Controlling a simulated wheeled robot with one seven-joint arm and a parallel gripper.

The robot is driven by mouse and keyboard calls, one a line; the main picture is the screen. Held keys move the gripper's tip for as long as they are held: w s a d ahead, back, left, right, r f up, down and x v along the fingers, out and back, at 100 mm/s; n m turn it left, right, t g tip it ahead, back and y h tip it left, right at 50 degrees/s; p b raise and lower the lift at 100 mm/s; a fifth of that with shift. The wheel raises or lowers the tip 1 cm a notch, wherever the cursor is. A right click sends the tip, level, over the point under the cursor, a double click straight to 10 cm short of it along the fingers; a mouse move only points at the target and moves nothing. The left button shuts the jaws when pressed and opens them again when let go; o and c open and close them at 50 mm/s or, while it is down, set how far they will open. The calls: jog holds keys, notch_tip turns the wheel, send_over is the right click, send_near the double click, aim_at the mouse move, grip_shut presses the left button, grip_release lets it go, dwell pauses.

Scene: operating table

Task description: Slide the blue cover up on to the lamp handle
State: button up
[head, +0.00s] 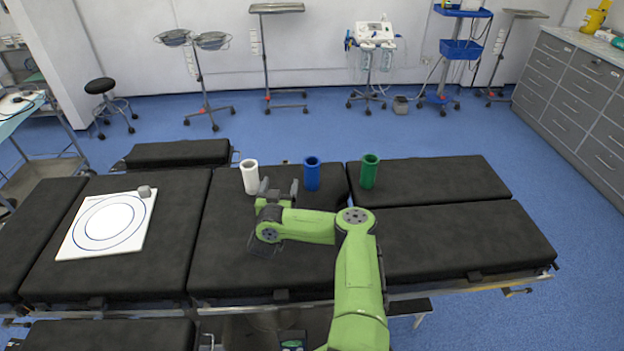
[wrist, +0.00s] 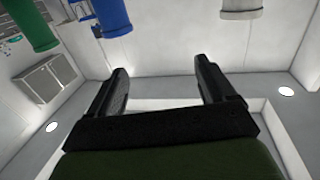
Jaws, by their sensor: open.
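The blue cover (head: 312,173) is an upright open-topped tube on the dark operating table, between a white tube (head: 250,177) and a green tube (head: 369,171). In the wrist view, part of the blue cover (wrist: 111,16) shows at the top edge, left of the fingers. My gripper (head: 280,186) is low over the table, left of the blue cover and near the white tube. In the wrist view, my gripper (wrist: 160,72) is open with nothing between its fingers. The lamp handle is not seen in either view.
The green tube (wrist: 36,28) and white tube (wrist: 240,8) also edge the wrist view.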

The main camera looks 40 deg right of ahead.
jog(key=s+d+f+m+g+h, duration=0.2)
jog(key=s+d+f, duration=0.1)
jog(key=s+d, duration=0.1)
jog(key=b+x, duration=0.8)
jog(key=x, duration=0.1)
jog(key=shift+w+f+b, duration=0.15)
jog(key=shift+w+b, duration=0.05)
jog(key=shift+b, duration=0.15)
jog(key=b+x, duration=0.2)
jog(key=x, duration=0.4)
jog(key=shift+b, duration=0.35)
jog(key=shift+r, duration=0.2)
jog(key=c, duration=1.3)
notch_tip(320, 180, up, 18)
jog(key=p, duration=0.4)
send_over(310, 166)
jog(key=x, duration=0.3)
jog(key=shift+s+a, duration=0.1)
jog(key=shift+a, duration=0.1)
jog(key=shift+c, duration=0.2)
